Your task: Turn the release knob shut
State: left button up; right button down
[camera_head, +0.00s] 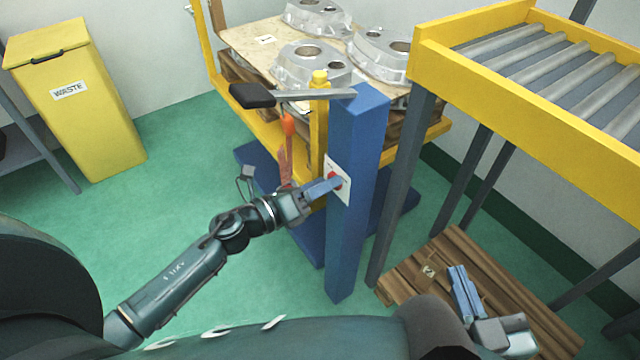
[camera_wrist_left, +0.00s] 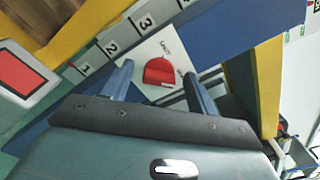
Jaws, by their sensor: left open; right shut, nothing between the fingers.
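The red release knob (camera_head: 335,181) sits on a white plate (camera_head: 344,194) on the side of a blue post (camera_head: 357,150). In the left wrist view the knob (camera_wrist_left: 158,71) shows between my fingers, its rounded edge up in the picture, on the white plate (camera_wrist_left: 142,54). My left gripper (camera_head: 326,187) is open at the knob, one finger on either side; I cannot tell whether they touch it. The left gripper also shows in the wrist view (camera_wrist_left: 156,80). My right gripper (camera_head: 460,285) is shut and empty, above a wooden pallet at the lower right.
A black-ended lever (camera_head: 253,95) and an orange-topped handle (camera_head: 288,125) stand just left of the post. Metal castings (camera_head: 305,63) lie on the board behind. A yellow roller conveyor (camera_head: 540,85) is right, above the wooden pallet (camera_head: 405,285). A yellow waste bin (camera_head: 85,110) is left.

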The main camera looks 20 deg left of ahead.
pick_arm(q)
jog(key=c, duration=1)
jog(key=shift+n+p, duration=0.3)
jog(key=shift+n, duration=0.1)
pick_arm(e)
jog(key=shift+r, duration=0.1)
pick_arm(q)
jog(key=n+p, duration=0.3)
jog(key=n, duration=0.2)
jog(key=n+p, duration=0.3)
jog(key=n, duration=0.3)
jog(key=n+p, duration=0.3)
jog(key=n, duration=0.3)
jog(key=shift+f, duration=0.35)
pick_arm(e)
jog(key=s+d+r+m+g+h, duration=0.2)
jog(key=d+r+m, duration=0.1)
jog(key=r, duration=0.2)
jog(key=shift+s+r, duration=0.15)
jog(key=shift+r, duration=0.15)
jog(key=shift+s+d+m, duration=0.1)
jog(key=shift+m, duration=0.2)
